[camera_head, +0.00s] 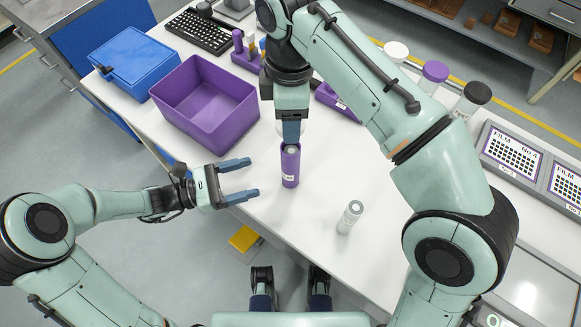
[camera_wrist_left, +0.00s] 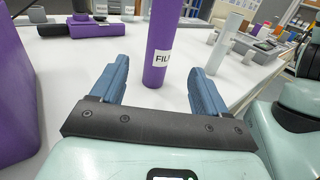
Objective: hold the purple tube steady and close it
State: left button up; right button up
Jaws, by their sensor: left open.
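The purple tube (camera_head: 290,168) stands upright on the white table in the head view. In the left wrist view the tube (camera_wrist_left: 158,45) rises ahead of my left gripper with a "FIL" label; its top is out of frame. My left gripper (camera_head: 252,177) is open, its two blue fingers just left of the tube and pointing at it. In the left wrist view the left gripper (camera_wrist_left: 160,68) shows no contact with the tube. My right gripper (camera_head: 291,138) points down at the tube's top. Its fingers overlap from this angle, so its opening and any cap in it are hidden.
A purple bin (camera_head: 206,126) and a blue box (camera_head: 133,56) stand at the back left. A grey-white cylinder (camera_head: 350,217) stands right of the tube. A purple rack (camera_head: 245,62) and a keyboard (camera_head: 200,31) are at the back. The table's front edge is close.

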aim_at(291, 166)
pick_arm(q)
jog(key=x, duration=1.1)
jog(key=shift+w+d, duration=0.1)
jog(key=shift+d, duration=0.15)
grip_shut()
pick_arm(e)
jog(key=shift+f, duration=2.5)
